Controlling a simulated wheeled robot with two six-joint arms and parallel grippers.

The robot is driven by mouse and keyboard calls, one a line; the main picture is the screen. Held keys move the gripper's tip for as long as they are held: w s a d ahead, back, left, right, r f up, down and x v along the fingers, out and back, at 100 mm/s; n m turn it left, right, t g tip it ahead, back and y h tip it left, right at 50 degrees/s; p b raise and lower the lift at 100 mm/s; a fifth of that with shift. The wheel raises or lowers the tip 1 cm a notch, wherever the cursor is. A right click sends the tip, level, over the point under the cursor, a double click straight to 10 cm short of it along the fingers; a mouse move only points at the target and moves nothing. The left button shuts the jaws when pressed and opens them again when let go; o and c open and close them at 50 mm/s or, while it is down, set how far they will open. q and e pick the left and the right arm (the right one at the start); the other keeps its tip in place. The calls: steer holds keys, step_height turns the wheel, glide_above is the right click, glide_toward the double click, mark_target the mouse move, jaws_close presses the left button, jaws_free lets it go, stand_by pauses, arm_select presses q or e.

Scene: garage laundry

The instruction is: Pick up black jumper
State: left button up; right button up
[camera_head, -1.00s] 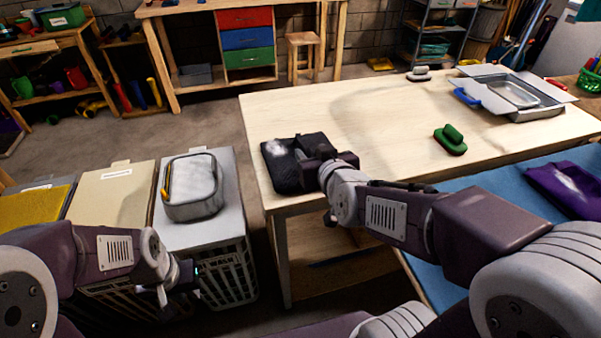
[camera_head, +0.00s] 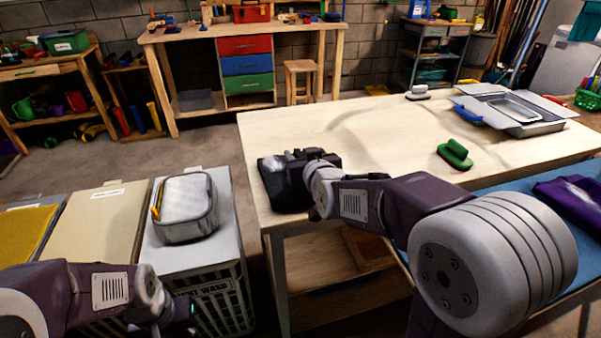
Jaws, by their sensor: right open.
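The black jumper (camera_head: 277,187) lies folded at the near left corner of the wooden table, with a greyish patch on it. My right gripper (camera_head: 296,161) is over the jumper, reaching in from the right, and hides its right part. Its jaws are open, though the fingertips blend with the dark cloth and I cannot tell whether they touch it. My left gripper (camera_head: 183,318) is low at the bottom left, in front of the white basket, away from the table. Its fingers are too small and dark to read.
The wooden table (camera_head: 380,135) is mostly clear. A green brush (camera_head: 455,153), a white-topped brush (camera_head: 417,92) and a metal tray (camera_head: 515,112) stand on it. A grey case (camera_head: 185,207) sits on the white lidded basket (camera_head: 213,260). Purple cloth (camera_head: 570,192) lies on the blue surface at right.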

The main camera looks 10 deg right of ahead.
steer(key=shift+w, duration=0.15)
steer(key=shift+r, duration=0.1)
steer(key=shift+c, duration=0.6)
jaws_close()
stand_by(0.7)
